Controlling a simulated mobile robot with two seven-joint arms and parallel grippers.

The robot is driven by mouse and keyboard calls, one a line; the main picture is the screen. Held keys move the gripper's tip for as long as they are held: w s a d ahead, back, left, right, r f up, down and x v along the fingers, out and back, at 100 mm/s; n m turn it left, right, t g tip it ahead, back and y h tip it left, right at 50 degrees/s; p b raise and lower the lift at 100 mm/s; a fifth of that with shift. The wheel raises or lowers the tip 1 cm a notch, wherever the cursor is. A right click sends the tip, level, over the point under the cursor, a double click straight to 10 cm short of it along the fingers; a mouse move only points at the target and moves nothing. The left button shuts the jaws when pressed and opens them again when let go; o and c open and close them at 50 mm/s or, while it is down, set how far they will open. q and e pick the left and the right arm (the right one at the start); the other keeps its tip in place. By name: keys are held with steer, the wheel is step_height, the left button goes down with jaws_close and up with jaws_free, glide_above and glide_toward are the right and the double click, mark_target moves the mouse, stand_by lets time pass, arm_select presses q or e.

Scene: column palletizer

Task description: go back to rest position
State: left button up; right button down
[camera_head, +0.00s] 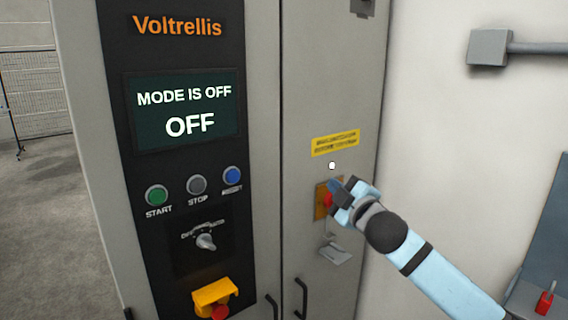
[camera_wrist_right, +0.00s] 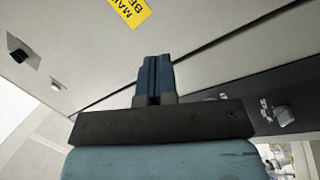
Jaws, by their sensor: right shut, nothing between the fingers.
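My right gripper (camera_head: 336,186) is at the right door of the grey control cabinet (camera_head: 303,95), in front of a red switch (camera_head: 327,199) on an orange-yellow plate (camera_head: 319,208). In the right wrist view my right gripper (camera_wrist_right: 156,62) has its fingers together with nothing between them, and the cabinet face lies beyond. Whether the fingertips touch the switch or door cannot be told. My left gripper is not in view.
The cabinet's panel has a screen (camera_head: 187,110) reading "MODE IS OFF OFF", three buttons, a selector knob (camera_head: 206,241) and a red emergency stop (camera_head: 219,312) in a yellow guard. Door handles (camera_head: 302,298) stick out low. Open floor (camera_head: 50,210) lies left.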

steer(key=s+f+m+g+h, duration=0.15)
steer(key=s+f, duration=0.35)
steer(key=f, duration=0.5)
steer(key=s+d+f+m+g, duration=0.1)
steer(key=s+f+m, duration=0.3)
steer(key=f, duration=0.5)
steer(key=s+f+m+g, duration=0.1)
steer(key=s+f+m, duration=0.1)
steer(key=s+f, duration=0.6)
steer(key=s+d+f+m+g+h, duration=0.1)
steer(key=s+d+f+m, duration=0.2)
steer(key=s+f, duration=0.7)
steer(key=s+d+f+m+g+h, duration=0.2)
steer(key=s+d+f+m, duration=0.1)
steer(key=s+f, duration=0.7)
steer(key=s+d, duration=0.1)
steer(key=s, duration=0.2)
steer(key=shift+f, duration=0.3)
steer(key=shift+g, duration=0.25)
